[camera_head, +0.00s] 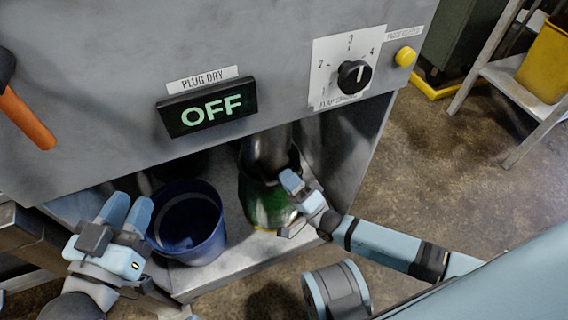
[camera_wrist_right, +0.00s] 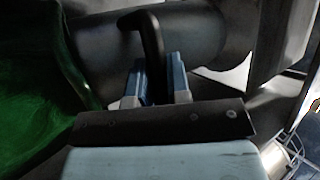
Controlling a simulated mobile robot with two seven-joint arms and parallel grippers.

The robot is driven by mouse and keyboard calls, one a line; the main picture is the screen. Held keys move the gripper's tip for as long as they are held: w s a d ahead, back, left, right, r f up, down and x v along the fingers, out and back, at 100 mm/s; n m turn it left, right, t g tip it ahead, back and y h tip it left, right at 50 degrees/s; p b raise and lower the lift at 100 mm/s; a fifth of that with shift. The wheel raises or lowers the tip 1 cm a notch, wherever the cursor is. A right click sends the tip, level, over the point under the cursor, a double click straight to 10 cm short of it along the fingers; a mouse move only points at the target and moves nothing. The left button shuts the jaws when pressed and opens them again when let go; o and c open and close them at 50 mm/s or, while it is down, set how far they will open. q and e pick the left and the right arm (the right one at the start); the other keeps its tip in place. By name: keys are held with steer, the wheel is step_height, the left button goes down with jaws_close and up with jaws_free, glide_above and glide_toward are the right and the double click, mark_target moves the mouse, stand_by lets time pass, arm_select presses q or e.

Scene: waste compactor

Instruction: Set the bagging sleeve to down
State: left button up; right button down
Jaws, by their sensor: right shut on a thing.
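The bagging sleeve (camera_head: 268,150) is a dark cylinder that hangs under the compactor's grey body, over a green bin (camera_head: 262,205). In the right wrist view the sleeve (camera_wrist_right: 198,38) lies across the top, and a dark hooked handle (camera_wrist_right: 152,38) stands out from it. My right gripper (camera_head: 290,182) is in front of the sleeve at the bin's rim. In the right wrist view its fingers (camera_wrist_right: 159,82) are shut on the handle. My left gripper (camera_head: 128,208) is open and empty, left of a blue bucket. The sleeve's lower end is partly hidden by the bin and my gripper.
The blue bucket (camera_head: 188,222) stands on the compactor's grey ledge (camera_head: 215,280) beside the green bin. Above are an OFF display (camera_head: 208,108), a black dial (camera_head: 354,77) and a yellow button (camera_head: 405,56). An orange handle (camera_head: 27,120) is at left.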

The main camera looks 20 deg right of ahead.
arm_select(q)
steer(key=shift+w+a+r, duration=0.1)
steer(key=shift+w, duration=0.05)
arm_select(e)
steer(key=shift+f, duration=0.35)
steer(key=c, duration=1.1)
jaws_free()
steer(key=shift+s, duration=0.1)
